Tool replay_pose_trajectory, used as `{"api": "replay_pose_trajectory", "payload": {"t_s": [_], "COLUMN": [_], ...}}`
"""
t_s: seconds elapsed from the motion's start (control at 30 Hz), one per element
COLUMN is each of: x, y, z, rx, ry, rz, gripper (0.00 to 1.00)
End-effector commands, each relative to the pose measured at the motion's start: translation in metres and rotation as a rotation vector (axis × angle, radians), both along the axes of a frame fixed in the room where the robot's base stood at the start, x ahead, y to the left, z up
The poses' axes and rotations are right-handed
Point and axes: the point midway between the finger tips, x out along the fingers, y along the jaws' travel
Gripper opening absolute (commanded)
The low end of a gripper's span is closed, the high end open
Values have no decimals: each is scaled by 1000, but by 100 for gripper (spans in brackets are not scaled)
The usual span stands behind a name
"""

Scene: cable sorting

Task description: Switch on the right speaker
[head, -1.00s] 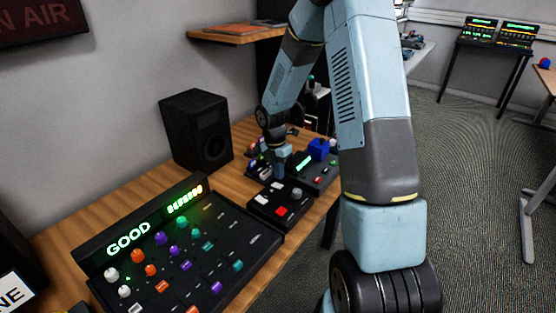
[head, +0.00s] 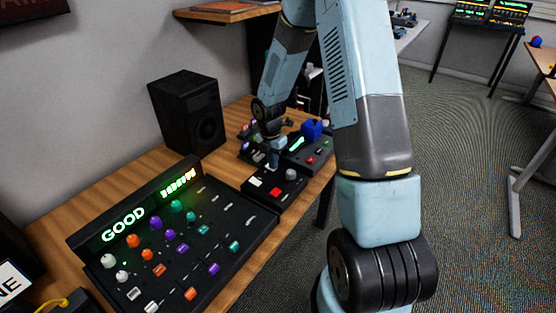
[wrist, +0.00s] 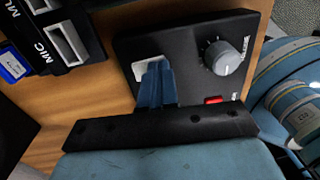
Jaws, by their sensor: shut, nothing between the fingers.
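A black speaker (head: 187,112) stands upright on the wooden table against the wall in the head view. In front of it sits a small black control box (head: 288,203) with a white switch (head: 256,181), a red button (head: 275,194) and a grey knob (head: 291,174). The wrist view shows the box close up, with the white switch (wrist: 149,68), the red button (wrist: 213,100) and the knob (wrist: 222,57). My gripper (wrist: 157,72) is shut and empty, its blue fingertips over the white switch and partly covering it. I cannot tell whether they touch.
A large mixer (head: 235,232) with coloured knobs and a lit "GOOD" display lies to the left. Another panel (head: 310,154) with a blue block (head: 311,129) sits behind the box. In the wrist view a panel marked "MIC" (wrist: 50,35) is close at left.

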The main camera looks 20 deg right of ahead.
Motion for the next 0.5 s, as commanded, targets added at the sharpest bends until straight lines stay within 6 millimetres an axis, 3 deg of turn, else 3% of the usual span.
{"api": "replay_pose_trajectory", "payload": {"t_s": [0.5], "x": [4], "y": [1], "z": [-2], "rx": [-3], "ry": [10], "rz": [-2], "gripper": [0]}}
